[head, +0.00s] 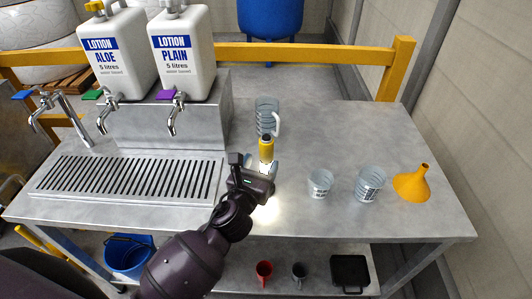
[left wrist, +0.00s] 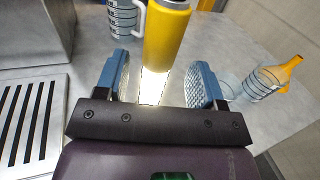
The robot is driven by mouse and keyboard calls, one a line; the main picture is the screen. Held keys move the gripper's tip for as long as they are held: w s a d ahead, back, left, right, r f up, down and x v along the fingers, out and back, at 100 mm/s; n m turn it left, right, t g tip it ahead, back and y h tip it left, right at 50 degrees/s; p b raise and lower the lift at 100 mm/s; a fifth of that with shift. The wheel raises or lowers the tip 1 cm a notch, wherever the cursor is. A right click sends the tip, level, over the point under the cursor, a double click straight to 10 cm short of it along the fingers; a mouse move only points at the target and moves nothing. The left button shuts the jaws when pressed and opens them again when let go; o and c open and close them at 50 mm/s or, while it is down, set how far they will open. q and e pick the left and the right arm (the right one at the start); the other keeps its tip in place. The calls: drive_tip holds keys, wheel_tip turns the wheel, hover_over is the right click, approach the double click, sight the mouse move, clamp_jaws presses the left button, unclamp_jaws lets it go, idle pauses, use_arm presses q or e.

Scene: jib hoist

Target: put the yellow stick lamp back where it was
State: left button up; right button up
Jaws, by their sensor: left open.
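The yellow stick lamp (head: 266,146) is upright over the metal table, with a yellow upper body, a dark top and a bright white lit lower part. In the left wrist view the lamp (left wrist: 167,36) is between the two blue-backed finger pads. My left gripper (head: 261,166) is open around the lamp's lit part, with a gap showing on both sides. The gripper hides the lamp's lower end in the head view, so I cannot tell whether it touches the table. My right gripper is not in view.
A clear handled jug (head: 265,112) stands just behind the lamp. Two clear measuring cups (head: 320,184) (head: 370,184) and an orange funnel (head: 411,184) stand to the right. Lotion jugs (head: 184,55), taps and a drain grate (head: 130,178) are left. The back right tabletop is clear.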

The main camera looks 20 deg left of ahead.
use_arm(q)
drive_tip(key=s, duration=0.6)
drive_tip(key=shift+a, duration=0.1)
